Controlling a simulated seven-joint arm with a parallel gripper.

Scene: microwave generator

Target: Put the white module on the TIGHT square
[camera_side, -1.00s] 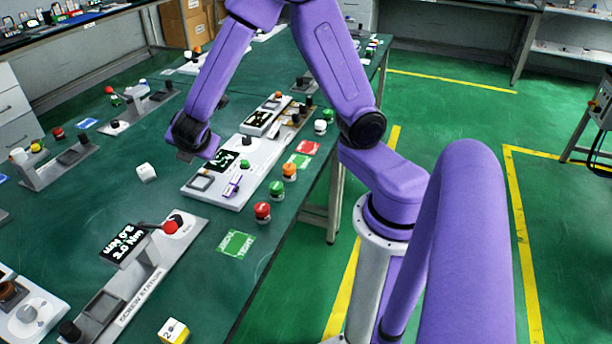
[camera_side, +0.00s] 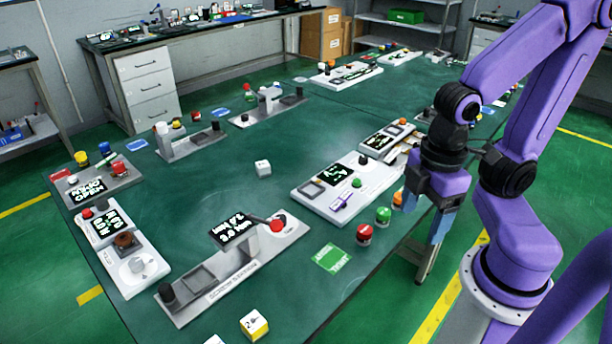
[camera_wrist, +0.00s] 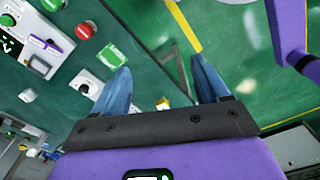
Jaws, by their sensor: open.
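The white module (camera_side: 263,168), a small white cube, sits upright on the green table left of the white control panel in the side view. The TIGHT square (camera_side: 331,257) is a bright green printed patch near the table's front right edge, with nothing on it. It also shows in the wrist view (camera_wrist: 111,56), left of the fingers. My gripper (camera_side: 422,218) points down at the table's right edge, right of the red and green buttons and well away from the module. Its two blue fingers (camera_wrist: 162,82) are spread apart with nothing held between them.
The white control panel (camera_side: 312,190) lies between my gripper and the module. A screw station (camera_side: 205,292) with a red-knobbed lever stands left of the square. A yellow-white cube (camera_side: 254,325) lies in front.

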